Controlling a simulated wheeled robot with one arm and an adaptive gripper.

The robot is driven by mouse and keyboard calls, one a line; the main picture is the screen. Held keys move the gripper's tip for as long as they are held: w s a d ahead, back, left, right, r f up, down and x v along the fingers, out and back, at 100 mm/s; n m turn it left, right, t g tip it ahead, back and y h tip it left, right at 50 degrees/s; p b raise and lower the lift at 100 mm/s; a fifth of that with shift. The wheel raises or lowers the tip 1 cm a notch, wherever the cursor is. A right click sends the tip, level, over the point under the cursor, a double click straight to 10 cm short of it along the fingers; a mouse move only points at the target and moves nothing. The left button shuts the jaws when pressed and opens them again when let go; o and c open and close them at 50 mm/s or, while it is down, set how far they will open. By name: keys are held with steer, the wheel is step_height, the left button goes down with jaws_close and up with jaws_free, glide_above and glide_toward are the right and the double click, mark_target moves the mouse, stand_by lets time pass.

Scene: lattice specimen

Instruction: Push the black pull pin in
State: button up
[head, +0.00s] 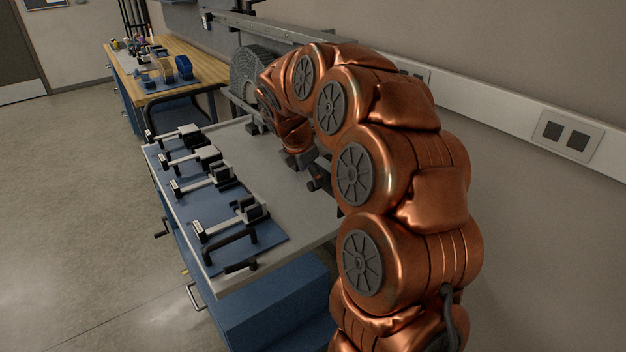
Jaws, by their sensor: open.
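I cannot single out the black pull pin with certainty. Small dark parts (318,181) stand by the far right side of the bench, partly hidden by my copper arm, and are too small to make out. My gripper (297,160) points down over the grey bench top (282,205) at the end of the curved arm. It is open, dark and small in the view. Whether it touches anything cannot be seen.
Several metal clamp-like fixtures (222,177) stand in a row on a blue mat (262,232) at the bench's left. A black handle (240,267) lies by the near edge. A wooden workbench (190,50) stands behind. The floor at left is clear.

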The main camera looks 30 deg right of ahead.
steer(key=v, duration=0.7)
steer(key=shift+s+r, duration=0.1)
steer(key=shift+c, duration=0.5)
stand_by(0.9)
